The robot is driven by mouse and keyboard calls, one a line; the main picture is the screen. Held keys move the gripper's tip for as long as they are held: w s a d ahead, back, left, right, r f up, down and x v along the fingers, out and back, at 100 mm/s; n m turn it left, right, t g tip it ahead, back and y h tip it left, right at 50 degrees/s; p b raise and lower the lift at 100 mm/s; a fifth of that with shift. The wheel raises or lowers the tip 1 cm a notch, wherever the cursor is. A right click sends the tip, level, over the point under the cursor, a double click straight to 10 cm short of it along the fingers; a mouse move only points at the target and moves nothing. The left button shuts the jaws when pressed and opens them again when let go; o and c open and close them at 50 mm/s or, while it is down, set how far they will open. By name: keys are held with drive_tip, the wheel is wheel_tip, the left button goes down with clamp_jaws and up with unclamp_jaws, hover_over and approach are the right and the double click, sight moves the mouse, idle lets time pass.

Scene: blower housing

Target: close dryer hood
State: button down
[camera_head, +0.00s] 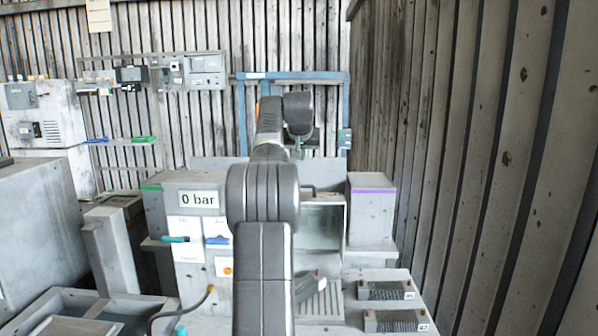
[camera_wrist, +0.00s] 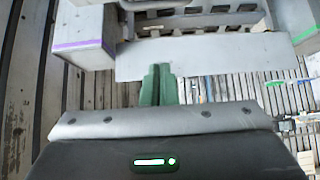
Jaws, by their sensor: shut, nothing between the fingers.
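A wide grey plate (camera_head: 215,162) stands up behind the grey unit with the "0 bar" display; it may be the dryer hood, but I cannot be sure. In the wrist view the plate (camera_wrist: 205,54) spans the middle, below a slotted grey frame (camera_wrist: 195,20). My gripper (camera_head: 299,152) is up behind the unit in the head view, partly hidden by my arm. In the wrist view its green fingers (camera_wrist: 157,84) are together and empty, with their tips close to the plate's edge. I cannot tell whether they touch it.
A grey box with a purple stripe (camera_head: 371,207) stands right of a glass-fronted compartment (camera_head: 322,226); it also shows in the wrist view (camera_wrist: 82,47). Two dark ribbed blocks (camera_head: 392,290) lie at the front right. A blue frame (camera_head: 290,76) and slatted walls stand behind.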

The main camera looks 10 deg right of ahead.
drive_tip(key=w+f, duration=0.1)
drive_tip(key=f, duration=0.1)
drive_tip(key=w+f+p, duration=0.1)
drive_tip(key=f, duration=0.2)
drive_tip(key=w+f, duration=0.1)
drive_tip(key=f, duration=0.1)
drive_tip(key=shift+w+d+f, duration=0.15)
drive_tip(key=shift+w+f, duration=0.15)
drive_tip(key=shift+f, duration=0.1)
drive_tip(key=shift+s+f, duration=0.3)
drive_tip(key=shift+f, duration=0.05)
drive_tip(key=shift+s, duration=0.25)
drive_tip(key=shift+f, duration=0.1)
